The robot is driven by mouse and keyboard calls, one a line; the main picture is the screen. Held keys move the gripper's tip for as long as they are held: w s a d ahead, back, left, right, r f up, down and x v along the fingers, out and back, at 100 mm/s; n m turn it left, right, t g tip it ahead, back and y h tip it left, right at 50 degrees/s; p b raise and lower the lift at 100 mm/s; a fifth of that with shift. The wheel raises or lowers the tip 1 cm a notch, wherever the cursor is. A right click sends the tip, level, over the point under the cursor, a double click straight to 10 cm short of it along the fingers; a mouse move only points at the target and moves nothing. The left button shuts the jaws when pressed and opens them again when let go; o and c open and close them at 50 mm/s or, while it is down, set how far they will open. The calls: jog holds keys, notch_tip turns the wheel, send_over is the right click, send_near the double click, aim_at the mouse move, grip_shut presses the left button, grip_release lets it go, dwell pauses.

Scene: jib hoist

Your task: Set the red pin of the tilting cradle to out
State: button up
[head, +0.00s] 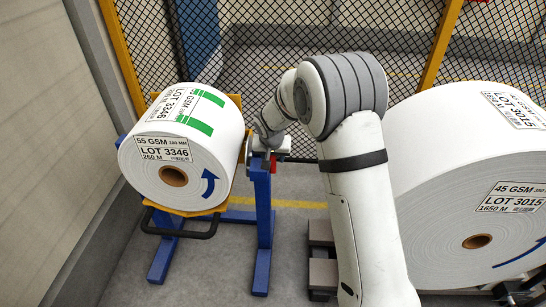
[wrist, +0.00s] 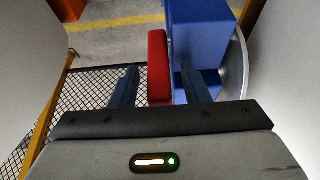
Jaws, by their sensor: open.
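The tilting cradle (head: 237,101) is a yellow frame on blue legs (head: 263,215), and it holds a white paper roll marked LOT 3346 (head: 229,127). The red pin (head: 274,164) shows as a small red piece at the top of the right-hand blue leg, largely hidden by my gripper. In the wrist view the red pin (wrist: 158,66) is an upright red bar beside a blue post (wrist: 202,40). My gripper (wrist: 158,72) is open, with one finger on each side of the red bar and a small gap showing on both sides.
A larger white roll marked LOT 3015 (head: 470,190) stands on the right, close to my arm. A black mesh fence (head: 400,45) with yellow posts runs behind. A black handle bar (head: 178,232) sticks out at the cradle's front. A grey wall is at the left.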

grip_shut()
dwell(0.3)
